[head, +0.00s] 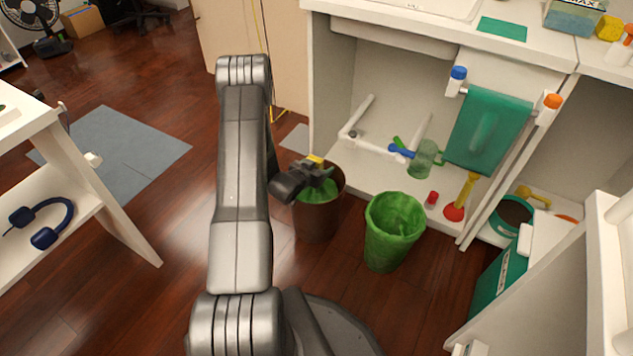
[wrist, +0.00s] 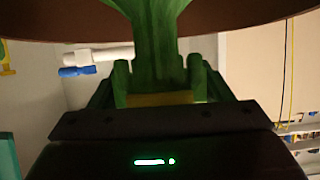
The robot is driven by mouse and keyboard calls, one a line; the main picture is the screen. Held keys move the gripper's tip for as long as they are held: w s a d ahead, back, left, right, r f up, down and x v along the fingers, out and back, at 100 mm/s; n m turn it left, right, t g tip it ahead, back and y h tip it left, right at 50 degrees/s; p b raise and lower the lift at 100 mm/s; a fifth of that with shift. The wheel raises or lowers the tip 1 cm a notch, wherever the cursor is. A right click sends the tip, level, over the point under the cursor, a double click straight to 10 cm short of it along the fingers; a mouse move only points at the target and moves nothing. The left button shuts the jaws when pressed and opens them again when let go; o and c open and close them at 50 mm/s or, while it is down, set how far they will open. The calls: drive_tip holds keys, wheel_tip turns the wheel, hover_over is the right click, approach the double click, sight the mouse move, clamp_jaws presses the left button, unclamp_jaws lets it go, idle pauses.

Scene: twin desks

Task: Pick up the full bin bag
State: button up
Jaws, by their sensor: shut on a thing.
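A brown bin (head: 317,222) stands on the floor in front of the open cabinet, with a green bin bag (head: 318,194) in its mouth. My gripper (head: 325,172) is over the bin's top. In the wrist view my gripper (wrist: 158,82) is shut on the gathered neck of the green bag (wrist: 155,30). The brown bin's rim (wrist: 50,28) spans the top of that view. How full the bag is and its lower part are hidden inside the bin.
A green bin (head: 385,245) with a green liner stands just right of the brown bin. The cabinet floor (head: 375,176) holds a green jug (head: 424,158) and a red plunger (head: 455,212). A white shelf desk (head: 75,205) is at left. Wood floor between is open.

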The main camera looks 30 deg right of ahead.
wheel_tip(320, 180, up, 28)
drive_tip(key=p, duration=0.9)
